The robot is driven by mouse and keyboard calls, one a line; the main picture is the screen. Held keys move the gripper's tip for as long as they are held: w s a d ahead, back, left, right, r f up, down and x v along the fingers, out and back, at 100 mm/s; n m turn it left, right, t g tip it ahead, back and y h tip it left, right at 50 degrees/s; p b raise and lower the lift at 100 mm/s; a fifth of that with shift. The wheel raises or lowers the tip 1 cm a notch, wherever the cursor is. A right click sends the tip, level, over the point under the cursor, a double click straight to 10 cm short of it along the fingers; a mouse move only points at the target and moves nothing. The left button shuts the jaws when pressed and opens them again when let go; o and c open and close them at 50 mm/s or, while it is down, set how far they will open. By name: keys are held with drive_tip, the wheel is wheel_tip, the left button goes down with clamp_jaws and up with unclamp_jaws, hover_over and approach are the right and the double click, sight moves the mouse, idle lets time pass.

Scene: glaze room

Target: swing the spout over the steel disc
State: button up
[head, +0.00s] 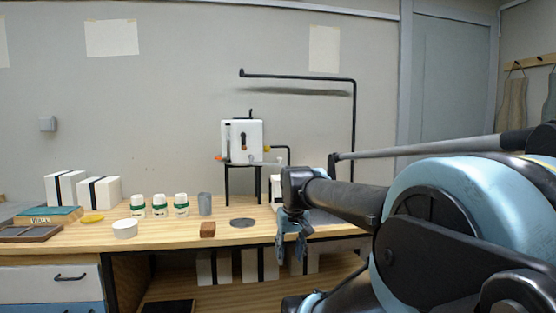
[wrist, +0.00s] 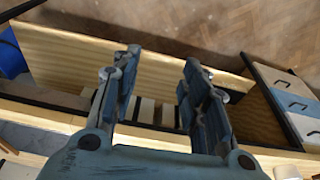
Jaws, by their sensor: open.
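A white box-shaped tank (head: 242,141) stands on a black stand on the bench. A thin black bent pipe (head: 289,153), which looks like the spout, comes out of its right side and turns down, away from the disc. The grey steel disc (head: 243,222) lies flat on the bench, in front of the stand. My gripper (head: 291,252) points down at the bench's front edge, right of the disc and below and in front of the pipe. In the wrist view my gripper (wrist: 163,78) is open and empty. The disc and pipe cannot be made out there.
A tall black pole with a long top arm (head: 300,77) rises behind the bench. Shelves and drawers (head: 55,280) lie below.

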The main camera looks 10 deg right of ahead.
drive_tip(key=w+d+r+t, duration=0.1)
drive_tip(key=w+d+r, duration=0.2)
drive_tip(key=w+r, duration=2.2)
drive_tip(key=w+d+r+n, duration=0.1)
drive_tip(key=w+d+r, duration=0.2)
drive_tip(key=w+r, duration=0.55)
drive_tip(key=w+d+r, duration=0.2)
drive_tip(key=w+r, duration=0.4)
drive_tip(key=w, duration=0.5)
drive_tip(key=shift+t, duration=0.4)
drive_tip(key=x, duration=1.7)
drive_tip(key=shift+s+a, duration=0.1)
drive_tip(key=shift+a, duration=0.15)
drive_tip(key=shift+c, duration=0.2)
clamp_jaws()
